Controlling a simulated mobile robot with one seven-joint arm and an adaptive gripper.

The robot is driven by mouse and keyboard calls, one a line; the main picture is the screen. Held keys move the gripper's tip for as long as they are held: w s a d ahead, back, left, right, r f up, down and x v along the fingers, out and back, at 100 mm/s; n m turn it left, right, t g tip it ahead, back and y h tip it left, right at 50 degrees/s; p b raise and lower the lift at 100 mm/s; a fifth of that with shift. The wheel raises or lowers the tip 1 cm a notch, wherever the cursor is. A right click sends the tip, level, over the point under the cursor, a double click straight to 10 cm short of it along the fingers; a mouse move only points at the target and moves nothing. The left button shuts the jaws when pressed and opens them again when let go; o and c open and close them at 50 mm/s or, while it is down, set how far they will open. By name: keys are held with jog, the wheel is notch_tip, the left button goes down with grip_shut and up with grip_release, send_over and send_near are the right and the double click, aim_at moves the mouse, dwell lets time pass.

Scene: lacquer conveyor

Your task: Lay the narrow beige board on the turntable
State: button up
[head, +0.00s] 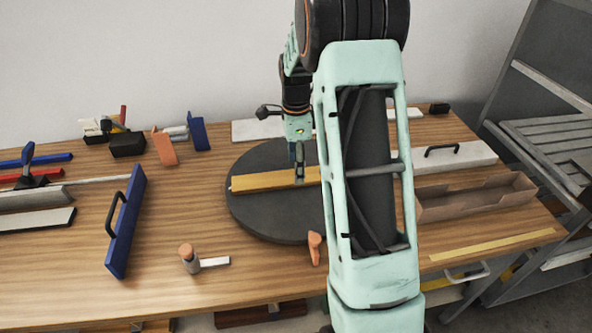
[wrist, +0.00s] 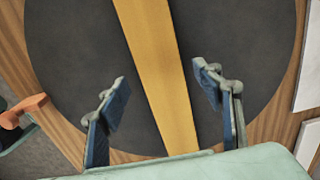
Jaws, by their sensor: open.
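The narrow beige board (head: 262,182), a yellowish tan strip, lies flat on the dark round turntable (head: 275,220). Its right part is hidden behind my arm. In the wrist view the board (wrist: 158,60) runs lengthwise across the turntable (wrist: 75,55), between my spread fingers. My gripper (head: 299,172) is over the turntable at the board. In the wrist view my gripper (wrist: 163,80) is open, with one finger on each side of the board and gaps visible between. I cannot tell the exact height of the fingertips above the turntable.
A blue board with a handle (head: 125,222) stands left. Orange-headed tools (head: 188,257) (head: 315,248) lie near the turntable's front. An open brown tray (head: 475,198) and a thin yellow strip (head: 490,244) are right. The wooden tabletop between blue board and turntable is mostly clear.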

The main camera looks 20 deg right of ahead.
notch_tip(320, 180, up, 10)
jog(key=shift+f, duration=0.2)
dwell(0.3)
